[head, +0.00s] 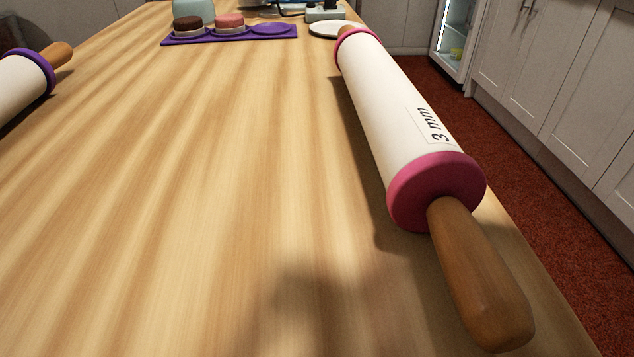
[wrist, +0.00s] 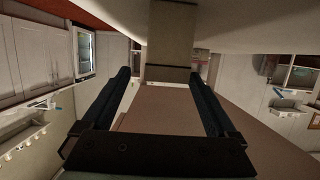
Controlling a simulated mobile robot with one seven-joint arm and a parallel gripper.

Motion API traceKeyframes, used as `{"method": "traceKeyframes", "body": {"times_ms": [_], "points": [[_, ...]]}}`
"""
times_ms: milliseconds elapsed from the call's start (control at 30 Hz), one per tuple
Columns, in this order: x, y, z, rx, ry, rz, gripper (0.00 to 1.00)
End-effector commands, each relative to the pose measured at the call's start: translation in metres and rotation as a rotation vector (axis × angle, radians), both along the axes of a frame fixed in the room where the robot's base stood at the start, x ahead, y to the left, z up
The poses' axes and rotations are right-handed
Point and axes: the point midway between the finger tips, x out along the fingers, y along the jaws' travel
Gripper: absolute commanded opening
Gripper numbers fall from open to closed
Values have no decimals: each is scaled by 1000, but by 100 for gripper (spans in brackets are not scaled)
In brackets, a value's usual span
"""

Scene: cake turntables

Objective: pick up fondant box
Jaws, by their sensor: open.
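I cannot make out a fondant box for certain in either view. A small pale grey-green box-like thing (head: 325,12) stands at the far end of the wooden table, but I cannot tell what it is. My gripper (wrist: 163,82) shows in the wrist view with its two dark fingers spread apart and nothing held between them. Beyond the fingers is a beige block-like shape (wrist: 171,40), which I cannot identify. The gripper is not in the head view.
A white rolling pin (head: 385,100) with pink rings lies along the table's (head: 220,180) right side. Another, purple-ringed (head: 22,85), lies at left. At the back are a purple tray (head: 240,36) with small cakes and a white plate (head: 328,29). The table's middle is clear.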

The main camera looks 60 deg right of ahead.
Motion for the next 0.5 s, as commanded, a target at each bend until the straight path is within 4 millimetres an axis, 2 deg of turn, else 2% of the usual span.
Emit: {"method": "traceKeyframes", "body": {"times_ms": [167, 500], "points": [[7, -8, -6, 0, -1, -1, 93], [35, -36, -17, -1, 0, -1, 93]]}}
